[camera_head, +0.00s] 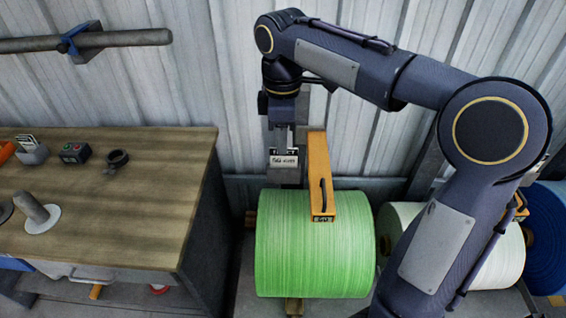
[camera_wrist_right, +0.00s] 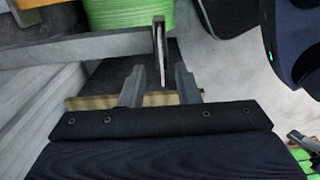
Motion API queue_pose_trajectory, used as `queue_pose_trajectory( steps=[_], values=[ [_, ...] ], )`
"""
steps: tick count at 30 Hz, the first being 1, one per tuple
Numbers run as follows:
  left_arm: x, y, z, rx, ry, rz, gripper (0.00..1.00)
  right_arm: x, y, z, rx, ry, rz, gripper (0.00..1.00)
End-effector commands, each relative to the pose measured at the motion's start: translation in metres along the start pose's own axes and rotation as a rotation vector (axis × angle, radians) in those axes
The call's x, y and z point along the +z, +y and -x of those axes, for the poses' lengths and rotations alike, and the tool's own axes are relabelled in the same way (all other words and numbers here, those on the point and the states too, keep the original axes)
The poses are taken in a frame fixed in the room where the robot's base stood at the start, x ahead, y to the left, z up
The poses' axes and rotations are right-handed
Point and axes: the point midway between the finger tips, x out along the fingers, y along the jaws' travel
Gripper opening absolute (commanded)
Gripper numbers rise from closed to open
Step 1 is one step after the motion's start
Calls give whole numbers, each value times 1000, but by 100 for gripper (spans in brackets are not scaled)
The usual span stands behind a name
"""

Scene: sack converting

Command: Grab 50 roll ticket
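A small white ticket (camera_head: 284,158) with dark print shows just behind the green roll (camera_head: 315,245). My right gripper (camera_head: 285,148) points down at the ticket from above. In the right wrist view the ticket (camera_wrist_right: 160,50) is a thin plate seen nearly edge-on. There my right gripper (camera_wrist_right: 158,88) has its two fingers apart, with the ticket's near end between them and a visible gap on each side. The print is too small to read surely. My left gripper is not in view.
An orange arm (camera_head: 319,165) with a black handle rests over the green roll, close to my right gripper. White (camera_head: 500,262) and blue (camera_head: 548,235) rolls stand at right. A wooden bench (camera_head: 120,205) at left carries a card holder (camera_head: 31,152) and button box (camera_head: 74,153).

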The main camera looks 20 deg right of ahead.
Motion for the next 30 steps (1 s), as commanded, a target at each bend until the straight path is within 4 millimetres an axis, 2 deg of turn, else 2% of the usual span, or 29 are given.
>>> queue_pose_trajectory(
  steps=[3, 7, 16, 23, 30],
  values=[
    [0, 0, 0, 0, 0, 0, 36, 3, -3, -20, -3, -2, -1, 29],
    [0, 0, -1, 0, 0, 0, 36, 2, -2, -35, -1, -1, -1, 29],
    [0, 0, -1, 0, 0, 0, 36, 2, -2, -40, 0, 0, -1, 29],
    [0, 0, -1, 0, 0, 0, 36, 2, -2, -39, 0, 1, -1, 0],
    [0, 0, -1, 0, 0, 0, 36, 2, -2, -39, 0, 1, -1, 0]
  ],
)
